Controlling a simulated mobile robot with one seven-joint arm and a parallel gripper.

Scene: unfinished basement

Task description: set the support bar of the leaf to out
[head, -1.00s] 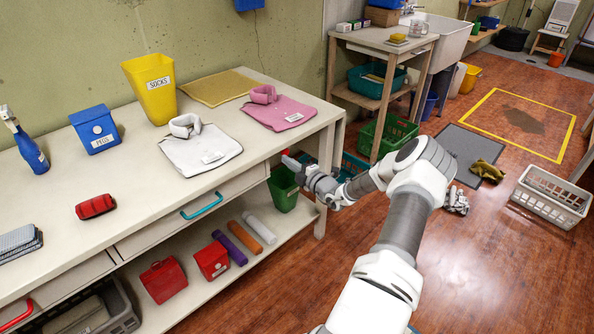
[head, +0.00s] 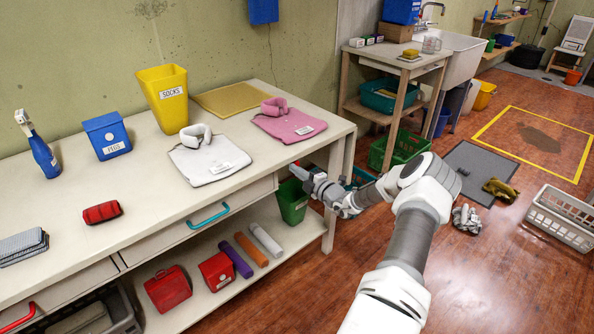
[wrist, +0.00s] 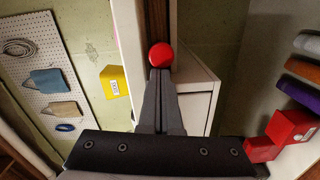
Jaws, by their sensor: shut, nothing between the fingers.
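A round red knob (wrist: 160,56) sits straight ahead of my gripper's fingertips in the wrist view, in front of a dark wooden strip (wrist: 157,22). The knob may belong to the support bar, but I cannot tell for sure. My gripper (wrist: 160,74) is shut and empty, its tips at or just short of the knob; I cannot tell if they touch. In the head view my gripper (head: 298,172) is beside the right end of the white workbench (head: 250,104), below its top. I cannot clearly make out the leaf or the bar's position in the head view.
A green bin (head: 292,203) stands on the lower shelf close to my gripper. The bench top holds a yellow socks bin (head: 166,105) and folded cloths. A blue-handled drawer (head: 200,220) is shut. A wooden side table (head: 392,65) stands beyond; the floor at right has free room.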

